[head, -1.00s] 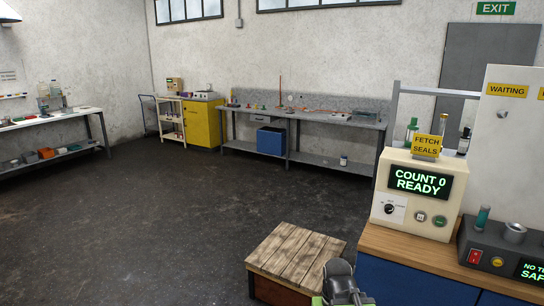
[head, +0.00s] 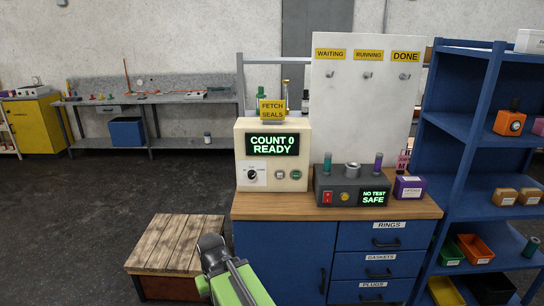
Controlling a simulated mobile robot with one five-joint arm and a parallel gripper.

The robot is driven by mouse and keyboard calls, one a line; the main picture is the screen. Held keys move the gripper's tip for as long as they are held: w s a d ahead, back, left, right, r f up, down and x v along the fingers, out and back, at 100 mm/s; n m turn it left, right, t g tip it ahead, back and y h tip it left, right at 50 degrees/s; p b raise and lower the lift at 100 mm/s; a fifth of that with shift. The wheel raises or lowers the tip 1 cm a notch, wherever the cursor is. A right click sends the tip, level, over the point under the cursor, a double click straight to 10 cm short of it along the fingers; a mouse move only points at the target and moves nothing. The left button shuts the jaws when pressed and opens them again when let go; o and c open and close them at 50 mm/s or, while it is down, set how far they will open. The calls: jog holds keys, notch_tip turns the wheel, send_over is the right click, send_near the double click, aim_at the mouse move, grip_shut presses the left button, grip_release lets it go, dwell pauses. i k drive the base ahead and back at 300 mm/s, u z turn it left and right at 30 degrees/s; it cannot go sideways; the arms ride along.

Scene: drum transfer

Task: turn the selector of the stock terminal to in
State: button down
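The stock terminal (head: 272,138) is a cream box on the wooden top of a blue cabinet. Its screen (head: 272,145) reads "COUNT 0 READY". Its selector (head: 251,174) is a black knob on a white plate at the lower left of its front; the small lettering around it is too small to read. Two round buttons sit to the right of the knob. My arm, grey and green, shows at the bottom centre in front of the cabinet, below the terminal and apart from it. I cannot make out the gripper's fingertips.
A yellow "FETCH SEALS" sign (head: 272,108) stands on the terminal. A dark test box (head: 350,187) with vials is to its right, beside a purple box (head: 409,188). A wooden crate (head: 176,243) stands left of the cabinet, a blue shelf (head: 462,130) right. Floor is clear at left.

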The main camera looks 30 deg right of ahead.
aim_at(250, 175)
jog(key=z, duration=0.75)
jog(key=k, duration=0.1)
jog(key=u, duration=3.2)
jog(key=k, duration=1.25)
jog(key=z, duration=0.65)
jog(key=i, duration=1)
jog(key=u, duration=0.1)
